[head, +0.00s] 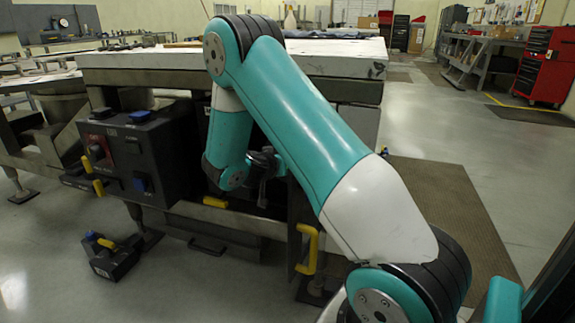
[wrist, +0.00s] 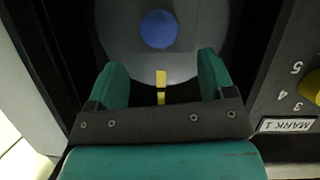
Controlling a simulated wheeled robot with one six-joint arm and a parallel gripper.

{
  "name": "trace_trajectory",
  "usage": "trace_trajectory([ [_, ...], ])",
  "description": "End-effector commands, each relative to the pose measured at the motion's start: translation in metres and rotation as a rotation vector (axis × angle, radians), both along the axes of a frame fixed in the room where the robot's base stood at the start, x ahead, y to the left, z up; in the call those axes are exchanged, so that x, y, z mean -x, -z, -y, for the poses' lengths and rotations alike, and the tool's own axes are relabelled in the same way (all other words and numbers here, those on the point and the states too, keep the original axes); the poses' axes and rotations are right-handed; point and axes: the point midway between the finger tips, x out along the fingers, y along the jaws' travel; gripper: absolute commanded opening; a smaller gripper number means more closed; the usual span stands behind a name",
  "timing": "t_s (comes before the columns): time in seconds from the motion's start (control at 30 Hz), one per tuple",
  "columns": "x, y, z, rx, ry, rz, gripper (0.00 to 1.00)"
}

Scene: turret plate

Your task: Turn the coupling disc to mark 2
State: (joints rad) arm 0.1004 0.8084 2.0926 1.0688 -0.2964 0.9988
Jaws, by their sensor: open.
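The coupling disc (wrist: 203,30) is a grey round plate with a blue centre (wrist: 158,29) at the top of the wrist view. A yellow mark (wrist: 161,77) on its near edge lines up with a yellow mark (wrist: 161,97) just below it. My gripper (wrist: 161,64) is open, its two teal fingers spread on either side of the yellow mark, over the disc's near edge. In the head view my gripper (head: 268,163) is before the bench's dark recess, and the disc is not visible there.
In the wrist view, an upside-down "MARK 1" label (wrist: 287,125) and a yellow knob (wrist: 312,88) with numerals are at right. The head view shows a black box (head: 140,160), yellow handles (head: 307,248) and a dark block (head: 113,260) on the floor. Floor at right is open.

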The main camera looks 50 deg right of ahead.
Motion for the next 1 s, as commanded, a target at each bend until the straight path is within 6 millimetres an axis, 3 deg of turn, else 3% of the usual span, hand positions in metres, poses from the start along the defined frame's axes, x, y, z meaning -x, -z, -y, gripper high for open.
trace_trajectory([
  [0.1,-0.007,0.012,0.024,0.0,0.005,0.001,0.76],
  [0.3,-0.016,0.022,0.049,0.0,0.003,-0.001,0.76],
  [0.73,-0.02,0.026,0.059,0.0,-0.001,-0.002,0.76],
  [0.77,-0.02,0.026,0.059,-0.001,0.0,-0.001,0.73],
  [1.0,-0.02,0.026,0.059,0.0,-0.001,-0.002,0.18],
])
